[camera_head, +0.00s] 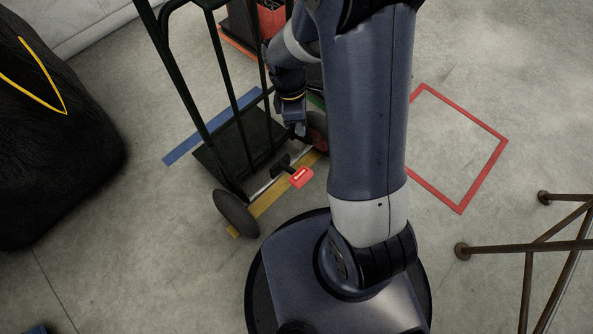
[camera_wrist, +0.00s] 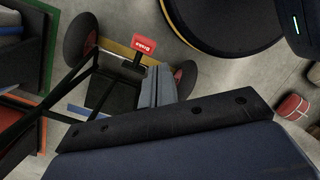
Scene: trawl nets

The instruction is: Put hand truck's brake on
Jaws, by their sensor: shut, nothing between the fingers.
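The hand truck (camera_head: 183,85) is a dark green metal frame standing upright, with a dark toe plate and black wheels (camera_head: 236,213). Its brake pedal (camera_head: 300,177) is a red block on a short black arm, sticking out from the axle between the wheels. In the wrist view the red pedal (camera_wrist: 145,47) carries the word "Brake"; I cannot tell whether it is up or pressed. My gripper (camera_head: 295,127) points down beside the frame, above and behind the pedal, apart from it. It is shut and empty. In the wrist view its grey fingers (camera_wrist: 165,90) show below the pedal.
Blue (camera_head: 190,144) and yellow (camera_head: 270,204) floor stripes border the hand truck. A red floor outline (camera_head: 482,123) is empty at right. A large black net pile (camera_head: 55,140) with yellow cord stands at left. A rusty metal frame (camera_head: 520,247) stands at lower right.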

